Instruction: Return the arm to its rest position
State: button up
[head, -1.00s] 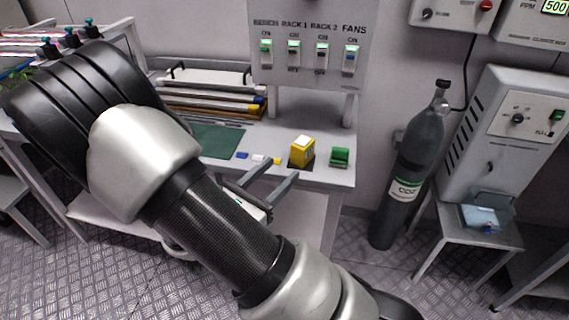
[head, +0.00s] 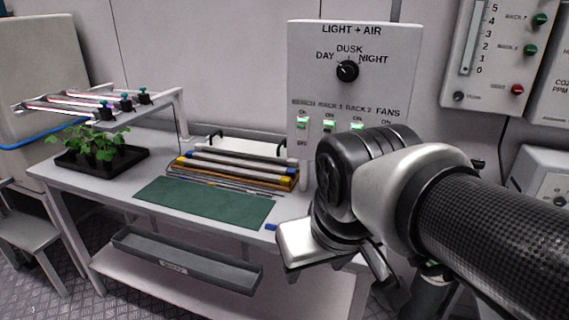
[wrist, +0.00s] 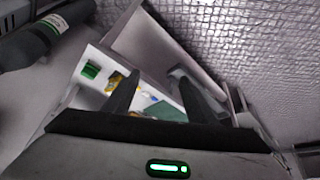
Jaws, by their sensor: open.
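My arm crosses the right half of the head view, bent in front of the bench. My gripper (wrist: 158,92) shows in the wrist view with its two dark fingers apart and nothing between them. In the head view the hand is partly hidden by my own wrist, and one finger (head: 381,268) points downward near the bench's right end. Beyond the fingers in the wrist view lie the bench top, a green block (wrist: 91,70) and a yellow item (wrist: 116,82), apart from the gripper.
The bench (head: 155,183) holds a green mat (head: 205,201), a rack of tubes (head: 235,168) and a black plant tray (head: 100,161). A grey trough (head: 185,262) hangs at its front. The switch panel (head: 340,45) is behind my arm. A dark cylinder (wrist: 45,37) shows in the wrist view.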

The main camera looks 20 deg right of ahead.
jog(key=shift+a+r+t, duration=0.25)
jog(key=shift+r+t, duration=0.05)
jog(key=shift+r, duration=0.35)
notch_tip(320, 180, up, 21)
jog(key=p, duration=2.1)
